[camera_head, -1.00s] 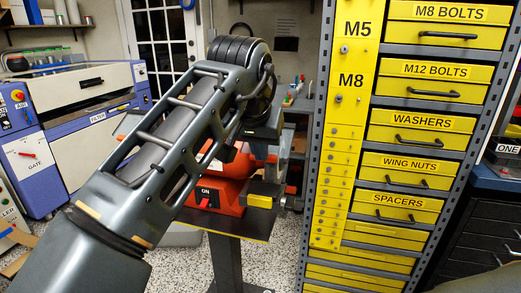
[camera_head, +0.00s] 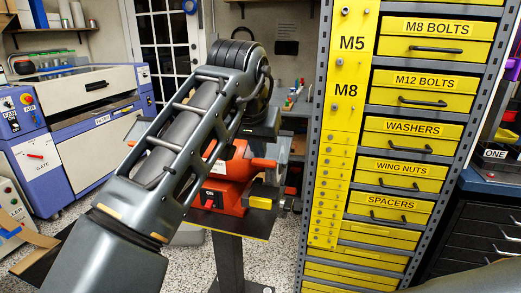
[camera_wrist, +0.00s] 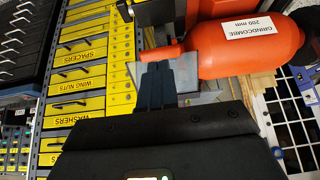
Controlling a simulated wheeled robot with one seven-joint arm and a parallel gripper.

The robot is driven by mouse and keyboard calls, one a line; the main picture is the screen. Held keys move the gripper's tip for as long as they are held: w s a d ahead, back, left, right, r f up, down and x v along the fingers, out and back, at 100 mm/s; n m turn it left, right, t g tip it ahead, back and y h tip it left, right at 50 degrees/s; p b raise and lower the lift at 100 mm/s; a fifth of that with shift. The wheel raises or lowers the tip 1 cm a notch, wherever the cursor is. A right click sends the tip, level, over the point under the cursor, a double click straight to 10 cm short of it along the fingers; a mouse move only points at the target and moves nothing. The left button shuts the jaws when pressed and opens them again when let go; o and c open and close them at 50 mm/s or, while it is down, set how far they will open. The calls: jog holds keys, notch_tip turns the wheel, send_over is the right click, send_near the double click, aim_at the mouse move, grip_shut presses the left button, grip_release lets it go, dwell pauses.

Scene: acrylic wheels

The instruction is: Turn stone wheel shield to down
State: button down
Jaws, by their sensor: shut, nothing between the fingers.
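The red bench grinder (camera_head: 232,178) stands on a pedestal behind my arm in the head view, partly hidden by it. In the wrist view its rounded red housing (camera_wrist: 235,45) carries a white "GRINDCOMBE 200 mm" label. A pale, see-through plate that looks like the shield (camera_wrist: 184,72) is beside the housing, with a small red-orange stub (camera_wrist: 163,53) near it. My gripper (camera_wrist: 157,70) is shut and empty, its dark fingertips overlapping the plate and close to the stub in the picture. Whether they touch is unclear. The fingertips are hidden in the head view.
A tall yellow drawer cabinet (camera_head: 411,128) stands close to the right of the grinder. A blue and cream machine (camera_head: 70,115) is at the left. A glazed door (camera_head: 165,50) is behind. Speckled floor shows around the pedestal (camera_head: 228,262).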

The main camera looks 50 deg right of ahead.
jog(key=v, duration=1)
jog(key=shift+r, duration=0.2)
